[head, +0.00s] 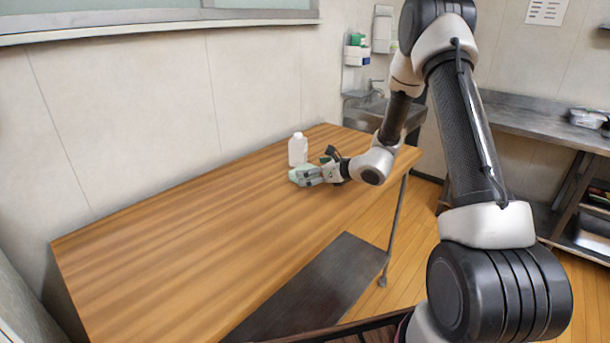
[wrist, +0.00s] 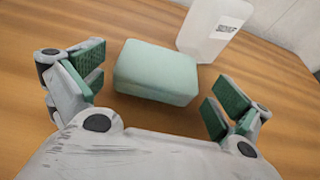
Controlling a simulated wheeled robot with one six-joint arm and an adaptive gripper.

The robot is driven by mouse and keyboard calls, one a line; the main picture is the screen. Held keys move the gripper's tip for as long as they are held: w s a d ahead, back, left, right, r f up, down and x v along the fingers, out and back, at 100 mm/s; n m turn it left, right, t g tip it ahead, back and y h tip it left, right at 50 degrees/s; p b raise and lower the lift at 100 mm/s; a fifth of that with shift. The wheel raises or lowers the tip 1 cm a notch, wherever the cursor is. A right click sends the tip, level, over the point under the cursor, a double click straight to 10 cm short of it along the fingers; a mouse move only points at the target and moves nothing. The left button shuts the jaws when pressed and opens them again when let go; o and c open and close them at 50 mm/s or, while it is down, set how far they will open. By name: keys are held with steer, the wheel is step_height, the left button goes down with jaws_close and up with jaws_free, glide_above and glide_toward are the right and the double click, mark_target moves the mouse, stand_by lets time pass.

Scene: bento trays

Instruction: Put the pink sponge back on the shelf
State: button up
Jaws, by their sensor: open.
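No pink sponge shows in either view. A pale mint-green, sponge-like block with rounded edges (wrist: 155,72) lies on the wooden table; it also shows, partly covered, in the head view (head: 296,177). My gripper (wrist: 156,88) is open, with one green-padded finger on each side of the block's near part and gaps between pads and block. In the head view my gripper (head: 318,174) is low over the table's far end, just right of the block. I cannot tell which surface is the task's shelf; a dark grey lower shelf (head: 318,285) shows under the table.
A white bottle (head: 298,150) stands just behind the block; its label shows in the wrist view (wrist: 213,28). The wooden table (head: 190,235) is clear on its left and near parts. A metal counter (head: 540,122) with a rack below is at right.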

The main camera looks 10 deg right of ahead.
steer(key=shift+w+a+f, duration=0.15)
steer(key=shift+w+a, duration=0.1)
steer(key=c, duration=0.6)
